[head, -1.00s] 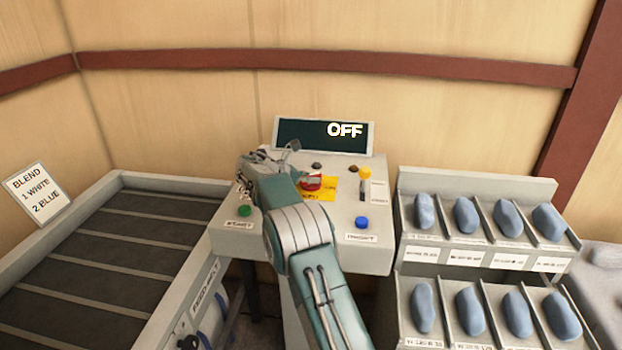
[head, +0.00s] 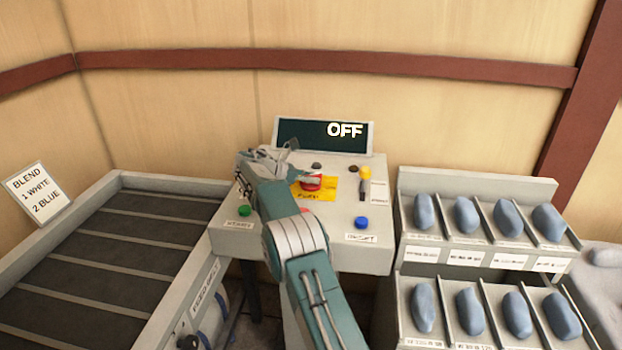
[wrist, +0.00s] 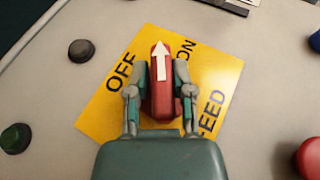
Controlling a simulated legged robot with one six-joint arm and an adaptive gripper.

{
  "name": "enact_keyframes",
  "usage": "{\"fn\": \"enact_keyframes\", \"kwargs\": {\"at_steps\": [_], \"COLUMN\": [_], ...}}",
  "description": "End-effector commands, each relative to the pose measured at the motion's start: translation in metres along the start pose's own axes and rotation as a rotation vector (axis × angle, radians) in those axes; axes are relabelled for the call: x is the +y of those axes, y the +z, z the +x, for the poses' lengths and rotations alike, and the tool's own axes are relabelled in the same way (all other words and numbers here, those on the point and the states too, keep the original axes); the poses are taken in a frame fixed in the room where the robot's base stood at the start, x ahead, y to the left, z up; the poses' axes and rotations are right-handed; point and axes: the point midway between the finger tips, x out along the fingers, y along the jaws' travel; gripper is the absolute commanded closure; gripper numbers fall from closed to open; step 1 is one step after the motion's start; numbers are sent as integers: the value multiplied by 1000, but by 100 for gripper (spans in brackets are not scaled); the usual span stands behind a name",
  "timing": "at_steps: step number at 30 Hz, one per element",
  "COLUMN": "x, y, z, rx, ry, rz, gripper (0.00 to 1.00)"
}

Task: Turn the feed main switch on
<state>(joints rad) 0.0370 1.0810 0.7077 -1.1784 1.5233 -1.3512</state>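The red main switch knob (wrist: 161,95) sits on a yellow plate (wrist: 104,108) marked OFF, ON and FEED. Its white arrow points up the wrist view, between the OFF and ON words. The knob also shows in the head view (head: 312,184), partly covered by a finger. My gripper (wrist: 161,78) has one finger on each side of the knob with very narrow gaps; I cannot tell whether the fingers press on it. The display (head: 300,132) reads OFF.
Around the switch are a green button (head: 244,211), a red button (wrist: 310,157), a blue button (head: 361,222), a yellow-topped slider (head: 364,174) and dark knobs (head: 317,166). A conveyor (head: 130,245) lies left. A rack (head: 406,252) of blue pieces stands right.

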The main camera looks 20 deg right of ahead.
Motion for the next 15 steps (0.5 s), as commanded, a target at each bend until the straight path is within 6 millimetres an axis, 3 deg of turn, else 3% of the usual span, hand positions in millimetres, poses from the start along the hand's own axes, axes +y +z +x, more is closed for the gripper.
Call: {"fn": "enact_keyframes", "kwargs": {"at_steps": [15], "x": [0], "y": [0], "z": [-8], "rx": [0], "ry": [0], "rz": [0], "gripper": [40]}}
